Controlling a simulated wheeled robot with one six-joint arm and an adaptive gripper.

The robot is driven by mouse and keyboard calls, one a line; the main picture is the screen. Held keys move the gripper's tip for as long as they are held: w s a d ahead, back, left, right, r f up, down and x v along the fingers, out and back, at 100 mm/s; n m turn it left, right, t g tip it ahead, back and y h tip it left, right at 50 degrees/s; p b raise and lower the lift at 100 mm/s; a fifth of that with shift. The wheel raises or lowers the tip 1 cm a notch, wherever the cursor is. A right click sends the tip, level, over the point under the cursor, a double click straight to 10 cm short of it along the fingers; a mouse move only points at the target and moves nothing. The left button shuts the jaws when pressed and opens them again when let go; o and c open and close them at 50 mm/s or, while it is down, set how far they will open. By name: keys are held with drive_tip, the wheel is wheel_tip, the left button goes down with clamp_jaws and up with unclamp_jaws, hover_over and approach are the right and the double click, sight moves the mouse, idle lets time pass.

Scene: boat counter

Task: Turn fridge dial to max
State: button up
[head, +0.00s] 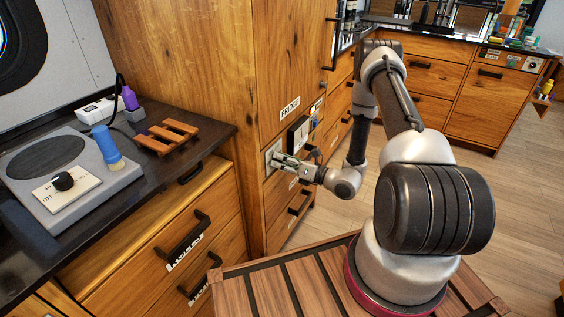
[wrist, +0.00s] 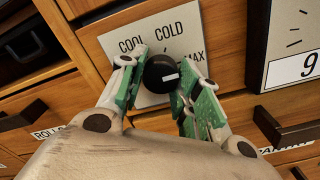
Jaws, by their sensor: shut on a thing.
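The fridge dial is a round black knob (wrist: 158,70) with a white pointer mark, on a pale plate (wrist: 118,38) lettered COOL, COLD and MAX. In the wrist view the white mark points right, roughly toward the side where MAX is printed; a finger hides part of that side, so I cannot tell if it lines up exactly. My gripper (wrist: 166,74) has its green-padded fingers on either side of the knob, shut on it. In the head view my gripper (head: 284,163) reaches the plate (head: 269,153) on the wooden cabinet, below the FRIDGE label (head: 290,108); the knob is hidden there.
A framed white panel (wrist: 296,40) with tick marks and a 9 is right of the dial. Black drawer handles (wrist: 287,129) stick out below it. In the head view, a dark counter (head: 205,136) with a stove-like unit (head: 118,176) stands left.

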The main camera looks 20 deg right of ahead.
drive_tip(key=o, duration=1)
drive_tip(key=shift+o, duration=0.2)
drive_tip(key=shift+d, duration=0.1)
drive_tip(key=v, duration=1.2)
